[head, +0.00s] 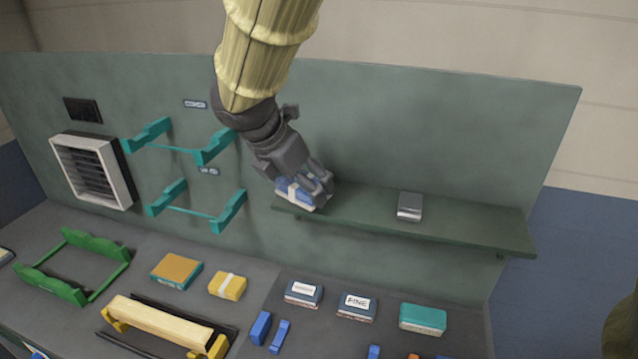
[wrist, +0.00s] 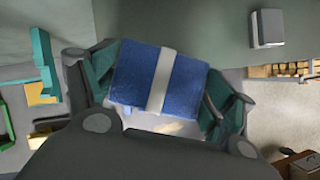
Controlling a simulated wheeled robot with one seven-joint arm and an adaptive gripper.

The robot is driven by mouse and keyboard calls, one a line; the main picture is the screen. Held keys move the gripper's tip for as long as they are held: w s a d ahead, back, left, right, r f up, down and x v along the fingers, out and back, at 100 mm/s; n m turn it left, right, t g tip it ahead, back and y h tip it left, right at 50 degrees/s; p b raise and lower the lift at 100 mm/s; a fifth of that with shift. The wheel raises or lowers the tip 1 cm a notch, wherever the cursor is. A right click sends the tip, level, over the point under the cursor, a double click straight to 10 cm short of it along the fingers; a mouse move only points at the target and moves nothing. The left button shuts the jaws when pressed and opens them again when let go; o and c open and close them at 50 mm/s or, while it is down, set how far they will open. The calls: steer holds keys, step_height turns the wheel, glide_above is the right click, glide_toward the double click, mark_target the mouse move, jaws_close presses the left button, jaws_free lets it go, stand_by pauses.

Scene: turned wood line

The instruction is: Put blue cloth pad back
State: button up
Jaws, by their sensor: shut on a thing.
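The blue cloth pad (head: 295,192) has a white band around it. My gripper (head: 305,186) is shut on it at the left end of the green wall shelf (head: 430,225). In the wrist view the pad (wrist: 135,75) sits between the two fingers of my gripper (wrist: 158,95), one at each side. From these views I cannot tell whether the pad touches the shelf or is held just above it.
A grey metal block (head: 410,206) stands on the shelf to the right, with bare shelf between. Teal brackets (head: 190,203) stick out of the panel to the left. Below are a yellow banded pad (head: 227,286), a wooden spindle (head: 160,322) and several boxes on the bench.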

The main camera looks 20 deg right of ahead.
steer(key=w+d, duration=0.1)
steer(key=w+d+p, duration=0.1)
steer(key=w+d, duration=0.2)
steer(key=shift+w+d+f, duration=0.15)
steer(key=shift+w+f, duration=0.1)
steer(key=shift+w+d+f+p, duration=0.1)
steer(key=shift+w+d+p, duration=0.25)
steer(key=shift+d+p, duration=0.15)
step_height(320, 180, down, 2)
steer(key=shift+f+p, duration=0.15)
steer(key=shift+p, duration=0.45)
steer(key=shift+w+a+f, duration=0.1)
steer(key=shift+f, duration=0.5)
steer(key=o, duration=0.9)
steer(key=shift+f, duration=0.15)
